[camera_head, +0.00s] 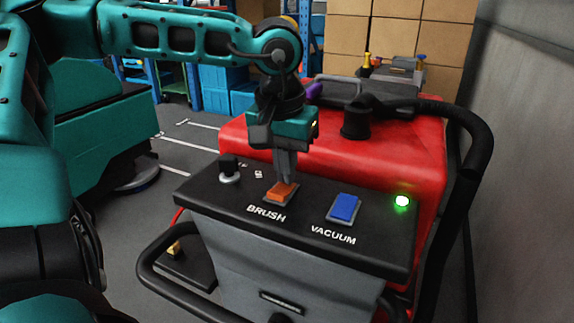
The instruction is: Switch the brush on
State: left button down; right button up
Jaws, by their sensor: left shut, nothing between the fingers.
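The orange brush switch (281,193) sits on the black control panel (205,189) of the red scrubber, above the printed word BRUSH. My left gripper (285,180) points down with its fingers shut and empty. Its fingertips are at the upper edge of the orange switch and cover part of it. I cannot tell whether they press on it. The blue vacuum switch (343,208) lies to the right, above the word VACUUM. A green light (402,201) glows at the panel's right end. My right gripper is not in view.
A black knob (229,168) stands left of the brush switch. A black handle bar (484,150) loops around the panel's right side. The red scrubber body (400,145) lies behind the panel. Cardboard boxes (401,45) and a grey wall (525,150) stand beyond.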

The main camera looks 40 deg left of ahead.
aim_at(278, 191)
pick_arm(q)
jog(key=shift+s+d+r, duration=0.15)
jog(key=shift+s, duration=0.45)
jog(key=shift+r, duration=0.1)
notch_tip(278, 191, up, 13)
jog(key=s+p, duration=0.1)
jog(key=shift+s+d+f, duration=0.2)
jog(key=shift+s+d, duration=0.05)
jog(key=shift+s, duration=0.05)
dwell(0.4)
